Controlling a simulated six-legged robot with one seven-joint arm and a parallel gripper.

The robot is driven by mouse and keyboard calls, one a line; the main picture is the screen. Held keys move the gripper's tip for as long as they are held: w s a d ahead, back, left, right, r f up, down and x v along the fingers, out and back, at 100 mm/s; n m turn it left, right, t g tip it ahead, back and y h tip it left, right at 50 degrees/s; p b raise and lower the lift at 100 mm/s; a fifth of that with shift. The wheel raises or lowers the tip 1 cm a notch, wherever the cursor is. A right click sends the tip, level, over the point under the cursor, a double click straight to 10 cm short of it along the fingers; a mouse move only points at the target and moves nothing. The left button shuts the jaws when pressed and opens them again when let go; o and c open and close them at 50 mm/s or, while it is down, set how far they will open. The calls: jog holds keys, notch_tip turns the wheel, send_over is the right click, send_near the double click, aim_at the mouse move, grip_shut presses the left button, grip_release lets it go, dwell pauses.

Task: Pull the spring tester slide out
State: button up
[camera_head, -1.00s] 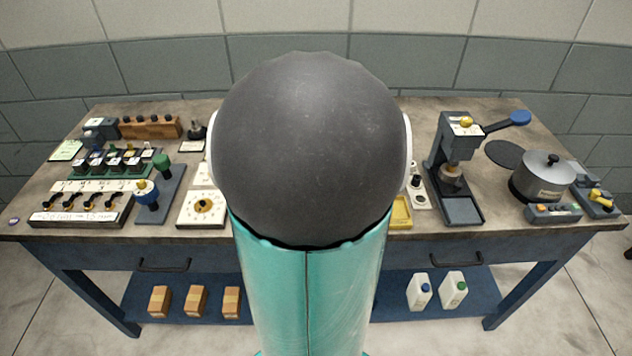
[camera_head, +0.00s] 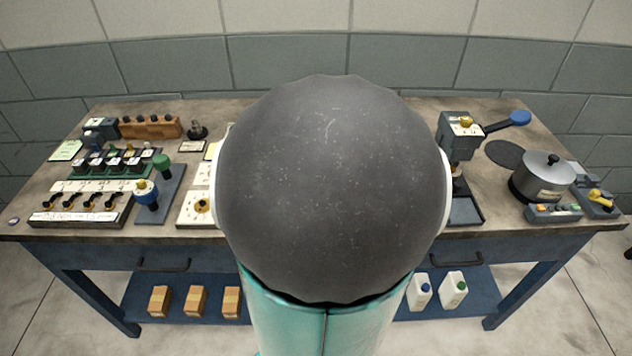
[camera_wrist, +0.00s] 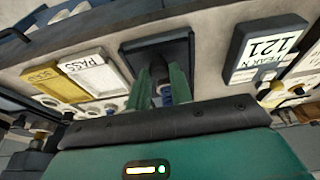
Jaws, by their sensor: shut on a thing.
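In the wrist view, my gripper (camera_wrist: 165,92) has its two green fingers pointing at a dark plate-like part (camera_wrist: 176,48), which I take to be part of the spring tester. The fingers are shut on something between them. A small blue part (camera_wrist: 168,95) shows in the gap, but I cannot tell whether it is the slide's handle. A dark grey display box (camera_wrist: 266,48), reading 121 and PEAK N, stands to the right. In the head view my own arm hides the gripper and the slide, so how far the slide is out cannot be told.
A yellow tray (camera_wrist: 52,84) and a white tray marked PASS (camera_wrist: 92,72) lie left of the fingers. In the head view, a press with a blue-ended lever (camera_head: 460,135) and a lidded pot (camera_head: 543,178) stand right. Switch blocks (camera_head: 75,205) crowd the bench's left.

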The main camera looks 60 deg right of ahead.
jog(key=shift+s+a, duration=0.35)
jog(key=shift+a, duration=0.3)
jog(key=shift+s+a, duration=0.3)
jog(key=shift+a, duration=0.3)
jog(key=o, duration=1.5)
jog(key=shift+r, duration=0.1)
notch_tip(320, 180, up, 7)
jog(key=shift+f, duration=0.1)
